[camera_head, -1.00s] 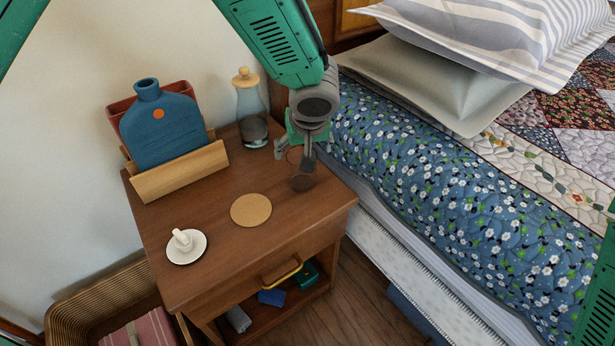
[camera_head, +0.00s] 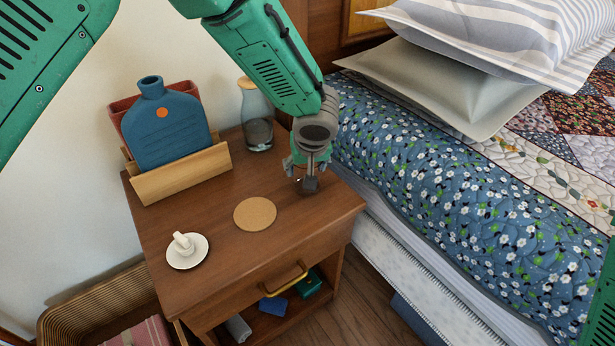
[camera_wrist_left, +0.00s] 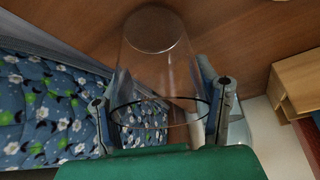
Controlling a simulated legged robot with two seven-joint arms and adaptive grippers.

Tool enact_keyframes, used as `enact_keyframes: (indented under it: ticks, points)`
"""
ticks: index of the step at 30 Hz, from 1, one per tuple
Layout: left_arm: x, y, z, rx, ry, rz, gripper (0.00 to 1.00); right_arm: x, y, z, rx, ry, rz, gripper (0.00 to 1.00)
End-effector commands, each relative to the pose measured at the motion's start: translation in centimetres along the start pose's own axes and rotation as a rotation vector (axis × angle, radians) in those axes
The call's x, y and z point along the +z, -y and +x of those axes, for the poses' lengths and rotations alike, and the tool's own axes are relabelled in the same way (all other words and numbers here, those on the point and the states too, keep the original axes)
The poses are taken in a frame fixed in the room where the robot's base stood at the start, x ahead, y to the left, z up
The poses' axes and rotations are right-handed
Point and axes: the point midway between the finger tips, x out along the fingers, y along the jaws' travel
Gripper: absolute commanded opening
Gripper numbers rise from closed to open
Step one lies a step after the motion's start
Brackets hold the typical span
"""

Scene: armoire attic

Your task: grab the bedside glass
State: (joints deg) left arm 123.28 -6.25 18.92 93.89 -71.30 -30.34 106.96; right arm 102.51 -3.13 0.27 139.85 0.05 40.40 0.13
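The clear bedside glass (camera_wrist_left: 155,65) stands on the wooden nightstand (camera_head: 200,220), with its rim toward the camera in the left wrist view. In the head view it is mostly hidden behind my left gripper (camera_head: 308,172) at the nightstand's right side, near the bed. My left gripper points down over the glass. In the left wrist view its two fingers (camera_wrist_left: 163,108) are spread, one on each side of the rim. Whether either finger touches the glass is hard to tell. My right gripper is not in view.
A carafe with a wooden lid (camera_head: 257,125) stands behind the gripper. A blue bottle-shaped object (camera_head: 165,130) sits in a wooden holder (camera_head: 180,175). A round coaster (camera_head: 255,214) and a white saucer (camera_head: 187,260) lie in front. The bed (camera_head: 430,190) borders the right.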

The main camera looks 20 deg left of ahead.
Motion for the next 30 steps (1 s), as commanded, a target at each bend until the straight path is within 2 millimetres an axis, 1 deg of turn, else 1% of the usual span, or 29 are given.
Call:
enact_keyframes:
  ticks: [1,2,10,13,17,21,26,28,30]
  points:
    - [0.1,0.0,0.0,-0.002,0.001,0.001,0.25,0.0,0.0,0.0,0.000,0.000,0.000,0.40]
    - [0.1,0.0,0.0,-0.003,0.001,0.001,0.18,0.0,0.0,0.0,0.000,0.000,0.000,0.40]
    - [0.1,-0.1,0.1,-0.002,0.001,0.002,0.17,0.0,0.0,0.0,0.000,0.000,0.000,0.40]
    - [-0.1,-0.1,-0.4,-0.002,0.001,0.002,0.17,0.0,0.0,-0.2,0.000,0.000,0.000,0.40]
    - [-1.0,-0.1,-2.3,0.000,-0.003,0.001,0.17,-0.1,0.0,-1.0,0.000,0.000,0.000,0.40]
    - [-2.3,-0.1,-5.2,0.000,-0.003,0.000,0.17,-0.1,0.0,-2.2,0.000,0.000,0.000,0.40]
    - [-3.4,-0.1,-7.7,-0.001,-0.003,0.001,0.17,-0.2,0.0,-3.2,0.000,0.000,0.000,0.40]
    - [-3.7,0.2,-8.5,-0.003,-0.003,0.000,0.17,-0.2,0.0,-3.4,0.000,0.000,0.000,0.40]
    - [-3.9,1.2,-9.1,-0.009,-0.007,0.000,0.17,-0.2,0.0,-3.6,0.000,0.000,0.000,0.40]
